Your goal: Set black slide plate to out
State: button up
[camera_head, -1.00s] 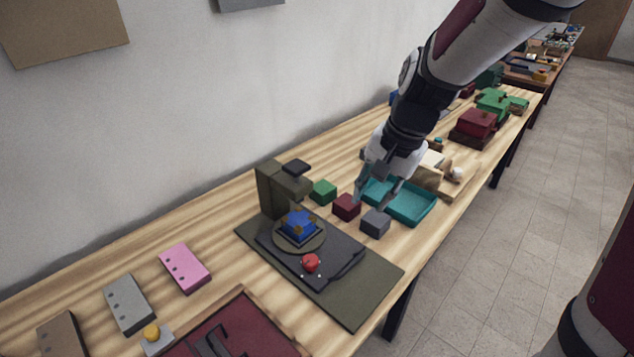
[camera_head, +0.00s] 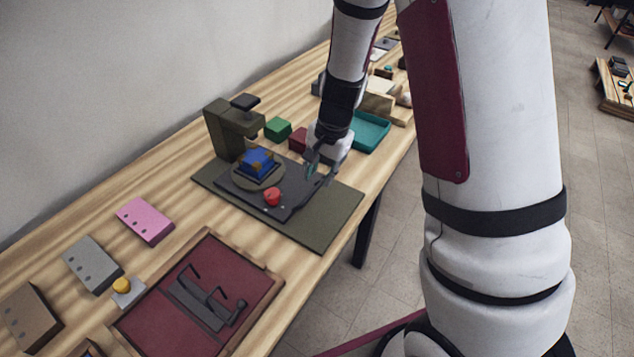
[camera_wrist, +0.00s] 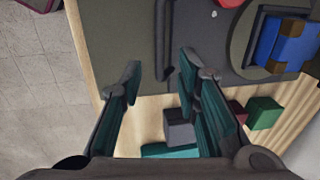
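The black slide plate (camera_head: 300,202) lies on an olive base board (camera_head: 330,222). It carries a round disc (camera_head: 272,184) with a blue block (camera_head: 258,161), and a red knob (camera_head: 272,196) near its front. A raised dark bar handle (camera_wrist: 160,38) runs along the plate's edge. My gripper (camera_head: 320,172) is low over the plate's right edge and hides part of the handle. In the wrist view my gripper (camera_wrist: 160,72) is open, its fingers apart on either side of the handle's line. I cannot tell whether they touch it.
An olive upright post (camera_head: 225,130) stands behind the plate. A green block (camera_head: 278,129), a dark red block (camera_head: 298,140), and a teal tray (camera_head: 370,133) lie beyond; a grey block (camera_wrist: 178,128) shows in the wrist view. A red framed panel (camera_head: 235,270) lies in front.

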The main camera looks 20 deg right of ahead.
aim_at(317, 187)
jog(key=shift+w+a+f, duration=0.1)
jog(key=shift+w+f, duration=0.05)
jog(key=shift+f, duration=0.85)
jog(key=shift+w+a+f, duration=0.1)
jog(key=shift+w+f, duration=0.05)
jog(key=shift+f, duration=0.85)
jog(key=shift+c, duration=0.4)
grip_shut()
